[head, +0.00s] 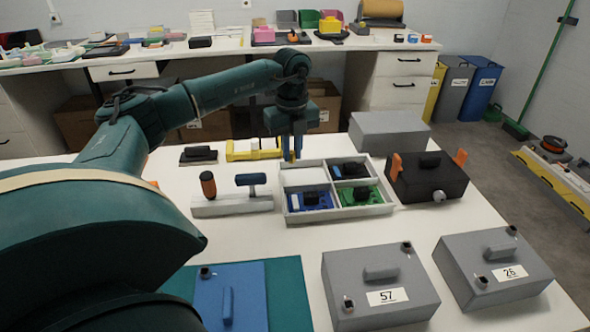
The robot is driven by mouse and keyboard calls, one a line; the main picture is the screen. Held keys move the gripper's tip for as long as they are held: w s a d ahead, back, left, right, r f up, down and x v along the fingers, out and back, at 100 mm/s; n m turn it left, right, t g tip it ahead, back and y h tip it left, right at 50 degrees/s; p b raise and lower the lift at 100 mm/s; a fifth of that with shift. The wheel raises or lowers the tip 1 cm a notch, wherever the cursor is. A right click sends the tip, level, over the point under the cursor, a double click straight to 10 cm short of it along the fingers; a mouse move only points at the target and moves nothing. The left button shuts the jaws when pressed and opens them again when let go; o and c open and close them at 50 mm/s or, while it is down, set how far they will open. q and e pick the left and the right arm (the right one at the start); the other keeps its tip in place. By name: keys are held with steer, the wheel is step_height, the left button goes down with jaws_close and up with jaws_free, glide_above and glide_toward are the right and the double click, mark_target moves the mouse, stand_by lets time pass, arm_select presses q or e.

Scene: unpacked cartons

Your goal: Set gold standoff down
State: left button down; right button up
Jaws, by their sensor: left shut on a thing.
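My left gripper (291,157) points down at the back edge of a white divided tray (340,215). Its blue fingers are shut on a small gold-yellow thing, the gold standoff (292,157), which is mostly hidden between them. The back left compartment under the gripper looks empty. I cannot tell whether the standoff touches the tray. My right gripper is not in view.
A yellow block (254,150) stands just left of the gripper. A grey base with an orange-brown handle (208,185) is left of the tray. A black box with orange clips (428,178) is to the right. Grey boxes (378,285) (494,268) stand in front.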

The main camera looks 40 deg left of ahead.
mark_target(293, 180)
arm_select(q)
steer(key=shift+f+b, duration=0.3)
steer(key=shift+f, duration=2.45)
steer(key=c, duration=1.7)
jaws_free()
step_height(293, 180, up, 12)
steer(key=shift+r+p, duration=0.2)
steer(key=shift+p, duration=0.5)
